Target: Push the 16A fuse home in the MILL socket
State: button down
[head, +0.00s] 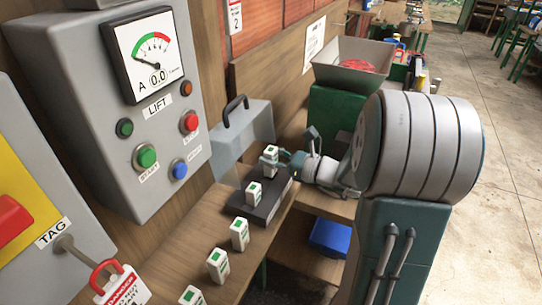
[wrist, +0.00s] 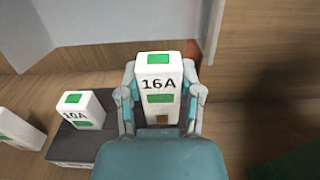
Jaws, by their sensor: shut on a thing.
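The white 16A fuse (wrist: 158,75) with green patches stands upright between the two fingers of my gripper (wrist: 160,92), which is shut on it. In the head view the held fuse (head: 270,160) is at the far end of the dark fuse block (head: 262,211), with my gripper (head: 278,157) reaching in from the right. Its foot is hidden, so I cannot tell how deep it sits. No MILL label is readable. A second fuse (wrist: 82,108), seemingly marked 10A, stands on the block (wrist: 68,146) to the left; it also shows in the head view (head: 254,192).
Several more white fuses (head: 239,234) stand in a row along the wooden shelf towards the front. A grey lidded box (head: 243,135) is behind the block. The LIFT panel (head: 157,110) is at left. A green machine with a grey hopper (head: 350,62) stands beyond. A blue bin (head: 329,237) sits below.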

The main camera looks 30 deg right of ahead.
aim_at(275, 171)
jog(key=shift+f, duration=2.2)
dwell(2.1)
jog(key=shift+c, duration=0.9)
grip_release()
jog(key=v, duration=1.2)
